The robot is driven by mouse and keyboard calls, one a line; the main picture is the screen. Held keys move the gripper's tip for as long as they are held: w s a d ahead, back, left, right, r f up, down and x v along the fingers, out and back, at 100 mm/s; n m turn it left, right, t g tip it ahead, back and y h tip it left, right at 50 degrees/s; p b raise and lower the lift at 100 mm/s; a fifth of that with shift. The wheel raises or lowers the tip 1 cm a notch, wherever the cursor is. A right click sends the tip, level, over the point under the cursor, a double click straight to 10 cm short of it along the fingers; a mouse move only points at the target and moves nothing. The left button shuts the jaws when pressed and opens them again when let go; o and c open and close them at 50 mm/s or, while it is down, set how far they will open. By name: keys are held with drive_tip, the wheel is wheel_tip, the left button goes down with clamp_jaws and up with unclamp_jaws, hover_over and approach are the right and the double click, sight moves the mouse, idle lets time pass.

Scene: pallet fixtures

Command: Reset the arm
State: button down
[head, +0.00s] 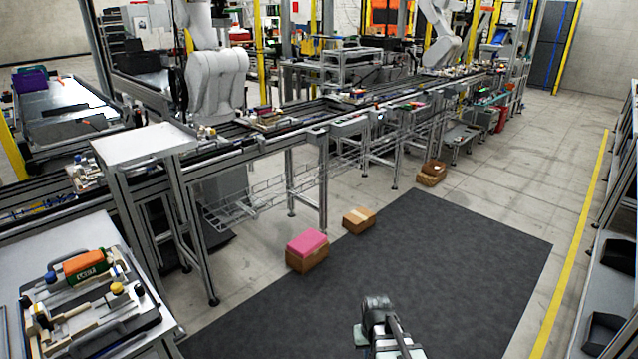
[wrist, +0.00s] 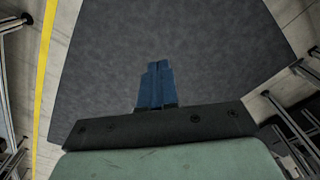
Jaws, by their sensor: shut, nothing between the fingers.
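My gripper (head: 378,306) is at the bottom middle of the head view, above the dark floor mat (head: 440,250). In the wrist view its blue fingers (wrist: 157,84) are together, with nothing between them. The gripper is apart from the tables and the boxes.
At the lower left, a table holds a pallet fixture (head: 95,318) with an orange part (head: 85,266). A pink-topped box (head: 307,250) and a cardboard box (head: 358,220) stand by the mat's left edge. A conveyor line runs behind. Shelving (head: 608,270) stands at the right. The mat is clear.

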drive_tip(key=s+d+f+g, duration=0.1)
drive_tip(key=s+f+g, duration=0.1)
drive_tip(key=s+f, duration=0.5)
drive_tip(key=s+f+g, duration=0.2)
drive_tip(key=s+f, duration=0.5)
drive_tip(key=s, duration=0.7)
drive_tip(key=s+d+f+g, duration=0.1)
drive_tip(key=s+f+g, duration=0.1)
drive_tip(key=s+f, duration=0.5)
drive_tip(key=s, duration=0.4)
drive_tip(key=shift+s+d+g, duration=0.3)
drive_tip(key=shift+s+g, duration=0.05)
drive_tip(key=shift+g, duration=0.05)
drive_tip(key=shift+f, duration=0.1)
